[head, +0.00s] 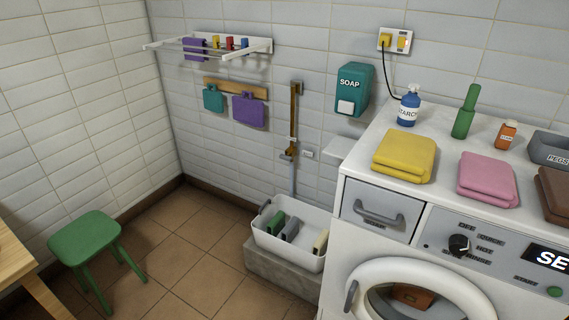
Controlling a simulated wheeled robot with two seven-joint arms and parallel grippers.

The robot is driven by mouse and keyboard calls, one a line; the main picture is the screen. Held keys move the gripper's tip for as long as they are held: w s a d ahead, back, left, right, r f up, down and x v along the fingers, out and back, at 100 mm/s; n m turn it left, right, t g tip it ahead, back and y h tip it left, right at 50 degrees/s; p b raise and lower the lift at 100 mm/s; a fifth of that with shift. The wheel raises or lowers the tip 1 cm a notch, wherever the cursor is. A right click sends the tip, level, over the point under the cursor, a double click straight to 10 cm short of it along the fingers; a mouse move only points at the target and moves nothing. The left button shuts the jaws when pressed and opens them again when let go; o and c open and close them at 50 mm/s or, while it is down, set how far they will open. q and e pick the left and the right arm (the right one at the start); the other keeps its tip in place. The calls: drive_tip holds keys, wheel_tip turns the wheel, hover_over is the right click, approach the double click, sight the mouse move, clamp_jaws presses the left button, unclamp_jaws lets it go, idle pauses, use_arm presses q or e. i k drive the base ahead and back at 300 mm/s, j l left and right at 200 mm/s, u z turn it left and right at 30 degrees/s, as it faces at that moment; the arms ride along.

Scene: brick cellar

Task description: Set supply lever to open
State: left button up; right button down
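On the tiled back wall, left of the washing machine, a vertical brass-coloured pipe (295,110) runs down to a small valve (289,152). A grey pipe or hose (292,180) continues below it. The supply lever appears to be part of this valve fitting, but it is too small to tell its position. A small pale tag (308,154) sits on the wall just right of the valve; its writing is not readable. Neither of my grippers shows in the head view.
A white tub (270,248) with brushes stands on a stone block below the valve. The washing machine (410,226) fills the right, with folded cloths and bottles on top. A green stool (84,238) stands left. Tiled floor (185,255) between is clear.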

sight(286, 158)
drive_tip(key=i+j, duration=0.1)
drive_tip(key=i+j+u, duration=0.3)
drive_tip(key=j, duration=0.2)
drive_tip(key=i+j+u, duration=0.35)
drive_tip(key=i+j, duration=0.1)
